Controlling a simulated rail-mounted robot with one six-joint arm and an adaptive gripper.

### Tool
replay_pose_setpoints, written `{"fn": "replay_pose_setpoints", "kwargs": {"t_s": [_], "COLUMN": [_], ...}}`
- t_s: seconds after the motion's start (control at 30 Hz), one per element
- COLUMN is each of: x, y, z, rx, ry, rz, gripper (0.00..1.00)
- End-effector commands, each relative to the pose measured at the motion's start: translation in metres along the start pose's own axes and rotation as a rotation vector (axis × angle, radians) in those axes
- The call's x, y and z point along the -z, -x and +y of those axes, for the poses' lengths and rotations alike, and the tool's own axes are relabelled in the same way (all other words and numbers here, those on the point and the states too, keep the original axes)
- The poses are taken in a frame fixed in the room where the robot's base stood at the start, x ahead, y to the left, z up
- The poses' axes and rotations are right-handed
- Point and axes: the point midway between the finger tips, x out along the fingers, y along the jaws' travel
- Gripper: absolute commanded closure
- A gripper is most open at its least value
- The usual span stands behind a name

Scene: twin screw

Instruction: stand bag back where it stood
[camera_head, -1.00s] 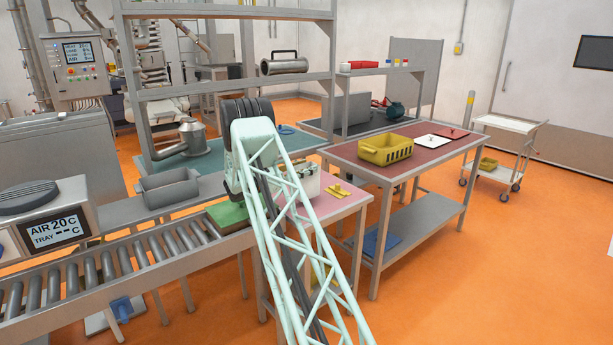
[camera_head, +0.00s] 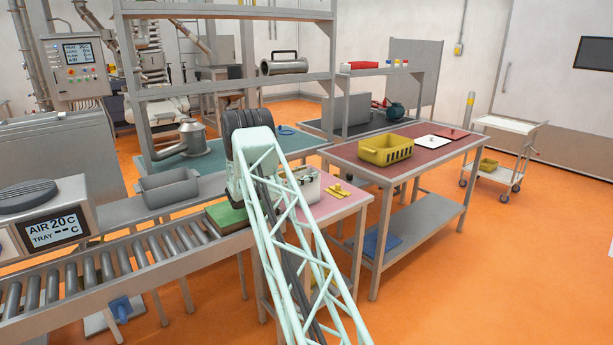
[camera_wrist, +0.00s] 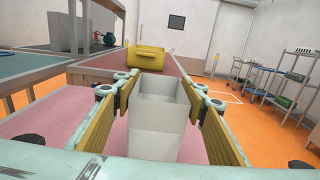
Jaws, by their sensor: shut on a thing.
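A pale grey, open-topped, box-shaped bag (camera_wrist: 157,130) stands upright between the fingers of my gripper (camera_wrist: 163,90) in the wrist view. The yellow finger pads press on its left and right sides, and the gripper is shut on it. Behind and below it is a pink tabletop (camera_wrist: 50,112). I cannot tell whether the bag's base touches that top. The pink table (camera_head: 338,205) shows to the right of the arm.
A yellow crate (camera_head: 386,151) stands on the red-topped bench behind, and also shows in the wrist view (camera_wrist: 147,57). A small yellow object (camera_head: 341,189) lies on the pink table. A roller conveyor (camera_head: 130,255) and a grey bin (camera_head: 168,188) are at left.

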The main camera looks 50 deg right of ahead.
Motion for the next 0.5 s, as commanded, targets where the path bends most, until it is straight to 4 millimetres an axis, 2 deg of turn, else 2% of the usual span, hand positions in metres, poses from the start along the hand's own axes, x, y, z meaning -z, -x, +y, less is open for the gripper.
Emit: {"fn": "replay_pose_setpoints", "kwargs": {"t_s": [0.3, 0.33, 0.47, 0.5], "x": [0.0028, 0.0025, 0.0021, 0.0021], "y": [0.0000, 0.0000, 0.0000, 0.0000], "z": [0.0000, 0.0000, 0.0000, 0.0000], "rx": [0.000, 0.000, 0.000, 0.000], "ry": [0.000, 0.000, 0.000, 0.000], "rz": [0.000, 0.000, 0.000, 0.000], "gripper": [0.73, 0.59, 0.47, 0.47]}}
